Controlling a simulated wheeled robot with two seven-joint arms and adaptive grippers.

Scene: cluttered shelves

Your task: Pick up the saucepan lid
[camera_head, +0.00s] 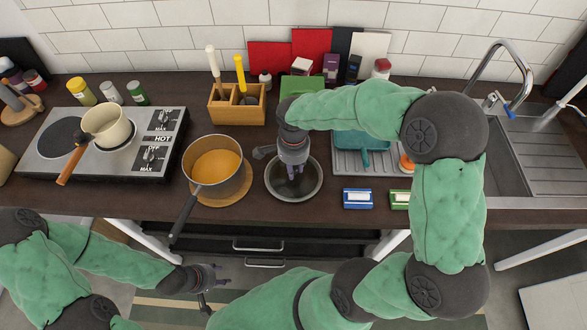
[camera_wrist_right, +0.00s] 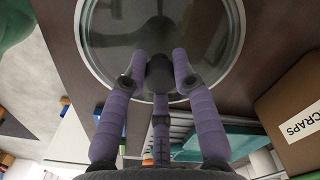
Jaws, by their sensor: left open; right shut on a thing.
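The saucepan lid (camera_head: 309,194) is round glass with a pale metal rim and lies on the dark counter to the right of the saucepan of orange soup (camera_head: 217,163). My right gripper (camera_head: 292,172) points down over its middle. In the right wrist view my right gripper's (camera_wrist_right: 161,75) purple fingers are closed around the dark knob of the lid (camera_wrist_right: 213,32). I cannot tell whether the lid is lifted off the counter. My left gripper (camera_head: 204,292) is open and empty, low in front of the counter's front edge.
The saucepan stands on a round wooden board, its dark handle over the front edge. A cream pot (camera_head: 107,125) sits on the hob (camera_head: 165,123). A wooden utensil box (camera_head: 237,105) is behind. Blue (camera_head: 357,198) and green sponge packs lie right, before a drying rack.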

